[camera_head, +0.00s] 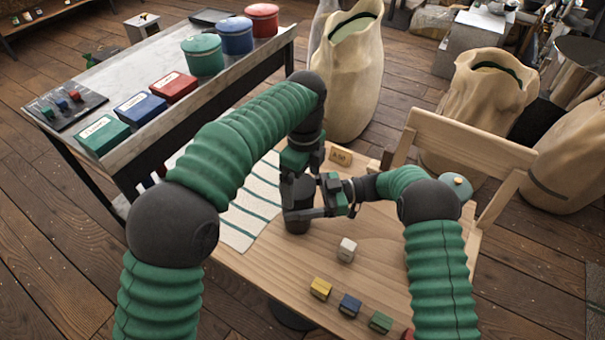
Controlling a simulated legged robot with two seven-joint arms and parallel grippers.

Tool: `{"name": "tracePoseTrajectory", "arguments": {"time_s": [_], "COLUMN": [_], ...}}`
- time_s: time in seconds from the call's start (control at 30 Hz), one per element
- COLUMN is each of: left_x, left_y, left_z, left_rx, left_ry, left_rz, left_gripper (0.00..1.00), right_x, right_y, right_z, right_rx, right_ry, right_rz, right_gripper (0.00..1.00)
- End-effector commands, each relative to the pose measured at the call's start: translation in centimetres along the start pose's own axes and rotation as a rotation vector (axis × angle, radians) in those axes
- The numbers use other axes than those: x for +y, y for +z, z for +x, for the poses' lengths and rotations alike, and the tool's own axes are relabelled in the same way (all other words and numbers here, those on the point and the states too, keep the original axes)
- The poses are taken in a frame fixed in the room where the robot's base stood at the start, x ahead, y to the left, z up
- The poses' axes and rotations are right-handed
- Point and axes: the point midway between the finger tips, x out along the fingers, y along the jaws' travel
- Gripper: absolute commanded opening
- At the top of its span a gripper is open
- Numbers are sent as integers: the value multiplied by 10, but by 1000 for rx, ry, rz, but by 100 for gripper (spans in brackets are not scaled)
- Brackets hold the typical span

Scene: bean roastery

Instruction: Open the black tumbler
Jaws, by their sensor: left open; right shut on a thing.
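The black tumbler (297,224) stands upright on the light wooden table (275,268), beside a striped cloth. My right gripper (303,200) comes in from the right and is shut on the tumbler's side. My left gripper (300,172) points down from above, directly over the tumbler's top, and is open. The top of the tumbler is hidden by the grippers, so I cannot tell whether its lid is on or whether the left fingers touch it.
A white cube (347,250) and yellow (320,288), blue (349,304) and green (381,322) blocks lie at the table's front. The striped cloth (246,215) lies left. A wooden chair back (468,145) and sacks (350,75) stand behind. A marble counter (130,70) holds canisters and boxes.

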Motion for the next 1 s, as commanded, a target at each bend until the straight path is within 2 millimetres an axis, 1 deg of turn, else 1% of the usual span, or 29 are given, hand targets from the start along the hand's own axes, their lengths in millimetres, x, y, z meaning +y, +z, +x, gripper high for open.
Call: {"name": "tracePoseTrajectory", "arguments": {"time_s": [0.1,0.6,0.73,0.77,0.87,0.97,1.0], "left_x": [0,-2,-3,-3,-5,-7,-8], "left_y": [0,0,0,1,1,4,5], "left_z": [0,-1,-1,-1,-1,-2,-2], "left_rx": [0,-1,-1,-1,-2,-2,-1], "left_ry": [0,-7,-8,-8,-8,-5,-5], "left_rz": [0,0,-38,-72,-280,-602,-743], "left_gripper": [97,32,30,30,30,31,31], "right_x": [0,-2,-2,-3,-3,-3,-3], "right_y": [2,2,2,2,2,2,1], "right_z": [-1,1,2,2,3,3,3], "right_rx": [-4,-2,0,0,1,2,3], "right_ry": [1,-7,-10,-10,-11,-13,-13], "right_rz": [3,3,3,3,4,4,4], "right_gripper": [0,0,0,0,0,0,0]}}
